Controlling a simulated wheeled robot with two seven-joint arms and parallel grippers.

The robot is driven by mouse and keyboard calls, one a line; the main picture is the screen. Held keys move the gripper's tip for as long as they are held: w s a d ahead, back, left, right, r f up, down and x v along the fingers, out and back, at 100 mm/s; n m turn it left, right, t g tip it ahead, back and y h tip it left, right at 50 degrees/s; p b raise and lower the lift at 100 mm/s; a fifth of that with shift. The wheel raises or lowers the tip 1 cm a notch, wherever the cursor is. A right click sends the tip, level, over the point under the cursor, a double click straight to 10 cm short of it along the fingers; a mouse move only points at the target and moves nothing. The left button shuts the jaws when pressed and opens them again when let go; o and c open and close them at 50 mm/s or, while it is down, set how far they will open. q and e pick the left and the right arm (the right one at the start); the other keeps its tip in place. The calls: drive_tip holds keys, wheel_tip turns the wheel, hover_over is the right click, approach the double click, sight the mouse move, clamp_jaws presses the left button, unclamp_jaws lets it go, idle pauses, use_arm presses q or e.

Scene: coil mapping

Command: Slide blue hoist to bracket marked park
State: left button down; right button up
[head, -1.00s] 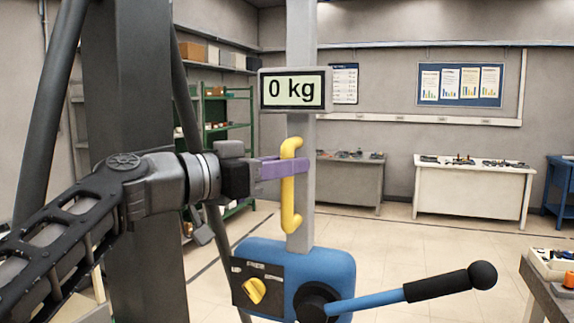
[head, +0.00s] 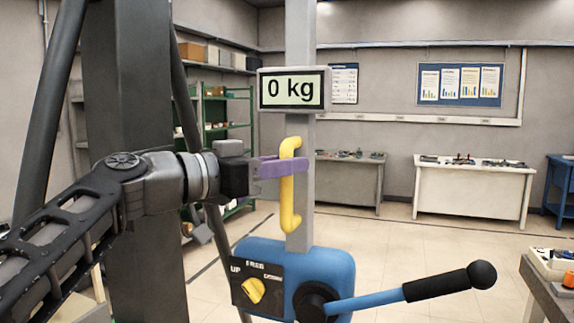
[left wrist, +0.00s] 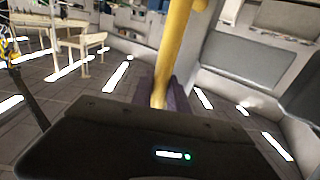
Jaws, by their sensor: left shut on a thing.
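The blue hoist (head: 330,268) hangs at the lower middle of the head view, below a grey vertical bar. A yellow handle (head: 290,215) is fixed upright on the bar above it. My left gripper (head: 287,168), with purple fingers, is shut on the yellow handle's upper part. The handle (left wrist: 170,50) also rises between the fingers in the left wrist view. A display (head: 294,90) on the bar reads 0 kg. The hoist has a yellow knob (head: 254,290) and a blue lever (head: 400,293) with a black grip. No bracket marked park is visible. My right gripper is not in view.
A dark grey column (head: 130,120) stands at the left, behind my left arm. A workbench (head: 548,285) edges in at the lower right. A white table (head: 470,200) and a grey table (head: 348,185) stand at the back wall. The floor between is clear.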

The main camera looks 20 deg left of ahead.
use_arm(q)
drive_tip(key=a+b, duration=0.2)
drive_tip(key=a, duration=0.7)
drive_tip(key=shift+s, duration=0.25)
drive_tip(key=c, duration=1.3)
unclamp_jaws()
drive_tip(key=shift+a, duration=0.25)
drive_tip(key=shift+d, duration=0.1)
drive_tip(key=shift+s, duration=0.1)
drive_tip(key=b+v, duration=0.2)
drive_tip(key=v, duration=0.5)
drive_tip(key=shift+s, duration=0.3)
